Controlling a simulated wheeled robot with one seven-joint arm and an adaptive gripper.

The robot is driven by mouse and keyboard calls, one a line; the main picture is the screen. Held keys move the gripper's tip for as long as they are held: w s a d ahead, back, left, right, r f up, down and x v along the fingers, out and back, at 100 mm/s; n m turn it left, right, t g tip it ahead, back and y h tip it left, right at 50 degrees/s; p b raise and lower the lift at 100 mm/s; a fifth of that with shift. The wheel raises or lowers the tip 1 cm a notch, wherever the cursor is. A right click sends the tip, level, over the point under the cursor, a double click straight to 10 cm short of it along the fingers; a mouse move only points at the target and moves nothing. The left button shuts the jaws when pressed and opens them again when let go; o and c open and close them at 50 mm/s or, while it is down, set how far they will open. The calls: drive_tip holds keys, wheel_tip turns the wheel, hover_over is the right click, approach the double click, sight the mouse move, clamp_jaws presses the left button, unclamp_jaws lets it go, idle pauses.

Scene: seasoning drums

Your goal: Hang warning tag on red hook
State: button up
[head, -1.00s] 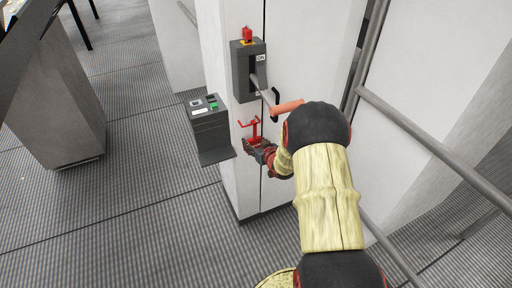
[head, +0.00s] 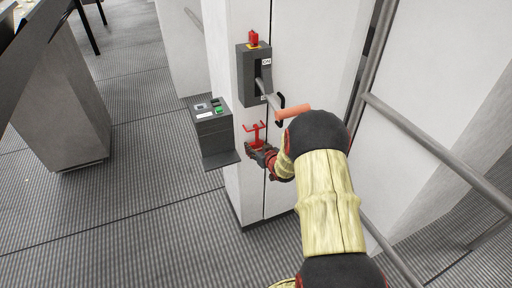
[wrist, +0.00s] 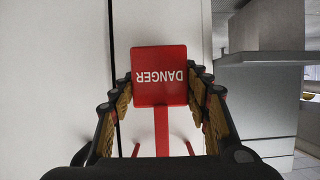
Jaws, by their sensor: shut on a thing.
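The warning tag (wrist: 160,75) is a red square plate with white DANGER lettering, upside down in the wrist view. My gripper (wrist: 160,92) is shut on it, with a finger along each side edge. A red strip runs from the plate toward my palm. In the head view my gripper (head: 260,149) is low at the white cabinet's front. My gripper mostly hides the tag in the head view. I cannot tell whether tag and hook touch.
A grey switch box (head: 247,75) with a lever and an orange handle (head: 292,112) is above my gripper. A small grey panel (head: 211,125) with a shelf juts out to the left. A grey rail (head: 425,142) runs at the right.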

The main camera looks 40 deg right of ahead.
drive_tip(key=o, duration=1.2)
drive_tip(key=shift+o, duration=0.2)
drive_tip(key=v, duration=1.2)
